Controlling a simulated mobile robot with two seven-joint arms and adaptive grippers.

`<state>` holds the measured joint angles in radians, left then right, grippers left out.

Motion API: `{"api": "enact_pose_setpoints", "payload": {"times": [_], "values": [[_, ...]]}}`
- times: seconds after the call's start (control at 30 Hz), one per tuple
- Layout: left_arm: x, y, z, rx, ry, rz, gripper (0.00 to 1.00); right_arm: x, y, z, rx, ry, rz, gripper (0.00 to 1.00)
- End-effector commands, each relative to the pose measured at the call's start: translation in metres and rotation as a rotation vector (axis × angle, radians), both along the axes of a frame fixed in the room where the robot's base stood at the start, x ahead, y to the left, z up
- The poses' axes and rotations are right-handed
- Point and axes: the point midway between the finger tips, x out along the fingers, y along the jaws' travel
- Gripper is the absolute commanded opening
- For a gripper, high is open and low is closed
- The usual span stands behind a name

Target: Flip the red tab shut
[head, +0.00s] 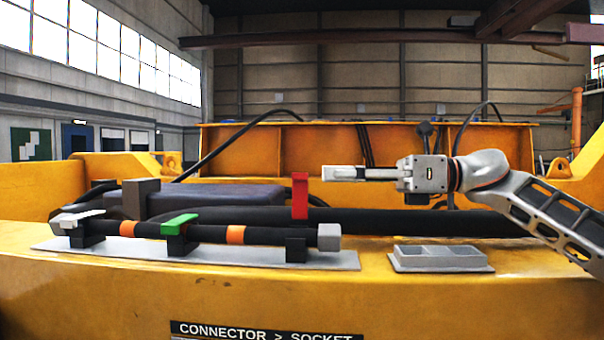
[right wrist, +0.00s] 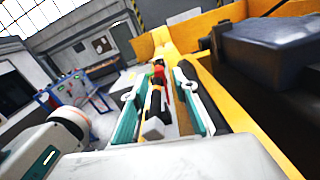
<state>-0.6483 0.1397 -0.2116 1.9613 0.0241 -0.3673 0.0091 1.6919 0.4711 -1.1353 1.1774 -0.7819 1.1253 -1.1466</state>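The red tab (head: 300,195) stands upright on a black clip (head: 296,249) near the right end of a dark cable with orange bands (head: 236,234). The green tab (head: 180,222) and pale grey tab (head: 76,218) lie about flat over their clips to the left. My right gripper (head: 345,173) points left, a little right of the red tab's top and apart from it. In the right wrist view its two fingers (right wrist: 160,98) are spread with nothing held; the red tab (right wrist: 160,74) shows small between them. My left gripper is not in view.
The clips sit on a grey plate (head: 200,257) on the yellow casting. A grey two-compartment tray (head: 440,258) lies right of it. Behind are a dark padded block (head: 215,198) and thick black cables. A grey block (head: 329,237) ends the banded cable.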

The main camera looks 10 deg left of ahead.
Motion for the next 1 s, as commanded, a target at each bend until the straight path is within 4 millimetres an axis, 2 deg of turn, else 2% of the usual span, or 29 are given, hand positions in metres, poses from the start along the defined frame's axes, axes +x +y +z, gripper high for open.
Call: {"api": "enact_pose_setpoints", "payload": {"times": [0.2,0.4,0.53,0.8,0.83,0.9,0.93,1.0], "values": [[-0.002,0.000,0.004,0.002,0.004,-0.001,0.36,-0.001,0.036,0.002,-0.002,-0.001,0.003,0.28],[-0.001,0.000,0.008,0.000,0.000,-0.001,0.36,-0.001,0.060,0.001,-0.001,0.000,0.002,0.28],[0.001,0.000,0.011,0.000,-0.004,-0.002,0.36,-0.001,0.067,0.001,-0.001,0.001,0.002,0.28],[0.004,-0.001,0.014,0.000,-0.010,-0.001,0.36,0.000,0.068,0.000,-0.001,0.001,0.001,0.28],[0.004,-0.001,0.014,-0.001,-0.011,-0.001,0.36,0.000,0.068,0.000,-0.001,0.001,0.001,0.23],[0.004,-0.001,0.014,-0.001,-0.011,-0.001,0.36,0.000,0.068,0.000,-0.001,0.001,0.001,0.05],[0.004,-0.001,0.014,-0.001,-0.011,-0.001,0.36,0.000,0.068,0.000,-0.001,0.001,0.001,0.00],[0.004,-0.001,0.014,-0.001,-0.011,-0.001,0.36,0.000,0.068,0.000,-0.001,0.001,0.001,0.00]]}}
